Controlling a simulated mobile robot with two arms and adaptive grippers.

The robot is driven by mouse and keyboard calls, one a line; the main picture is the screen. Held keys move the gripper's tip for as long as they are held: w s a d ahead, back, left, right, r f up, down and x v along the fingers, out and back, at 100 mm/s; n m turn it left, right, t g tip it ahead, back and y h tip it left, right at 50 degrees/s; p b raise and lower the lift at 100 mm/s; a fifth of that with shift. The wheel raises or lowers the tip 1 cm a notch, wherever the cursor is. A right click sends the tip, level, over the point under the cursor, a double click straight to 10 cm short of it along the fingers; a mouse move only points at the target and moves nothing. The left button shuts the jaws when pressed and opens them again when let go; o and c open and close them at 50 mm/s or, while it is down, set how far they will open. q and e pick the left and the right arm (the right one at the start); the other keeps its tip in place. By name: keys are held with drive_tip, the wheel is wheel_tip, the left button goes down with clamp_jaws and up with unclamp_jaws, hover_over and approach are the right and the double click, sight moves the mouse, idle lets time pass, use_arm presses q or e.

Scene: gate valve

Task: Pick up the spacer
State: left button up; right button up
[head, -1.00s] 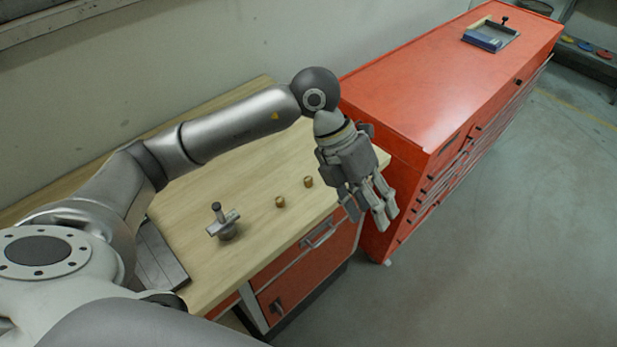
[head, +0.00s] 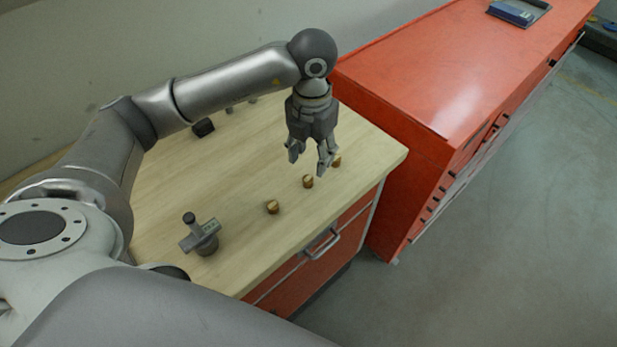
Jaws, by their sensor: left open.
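Several small brass-coloured cylindrical pieces stand in a row on the wooden worktop; I cannot tell which is the spacer. One piece (head: 272,207) is nearest, a second piece (head: 308,181) is in the middle, and a third piece (head: 337,161) is partly hidden behind my gripper's finger. My left gripper (head: 309,165) is open and empty, pointing down above the worktop near the middle and far pieces. A grey gate valve body (head: 204,239) with a stem stands at the near left of the row. My right gripper is not in view.
The wooden worktop (head: 240,165) is mostly clear around the pieces. A dark object (head: 203,127) sits at its back, partly behind my arm. A tall red cabinet (head: 440,90) stands close on the right, with a blue item in a tray (head: 518,12) on top.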

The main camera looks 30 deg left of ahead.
sight(308, 178)
use_arm(q)
drive_tip(key=f, duration=0.2)
drive_tip(key=shift+s+f+p, duration=0.2)
drive_tip(key=shift+f+p, duration=0.1)
drive_tip(key=shift+f, duration=0.25)
drive_tip(key=f+p, duration=0.1)
drive_tip(key=f, duration=0.2)
drive_tip(key=f+p, duration=0.1)
drive_tip(key=shift+w+a+f+p, duration=0.2)
drive_tip(key=shift+a+p, duration=0.15)
drive_tip(key=shift+a, duration=0.05)
drive_tip(key=shift+f, duration=0.2)
drive_tip(key=shift+d, duration=0.1)
drive_tip(key=c, duration=0.4)
clamp_jaws()
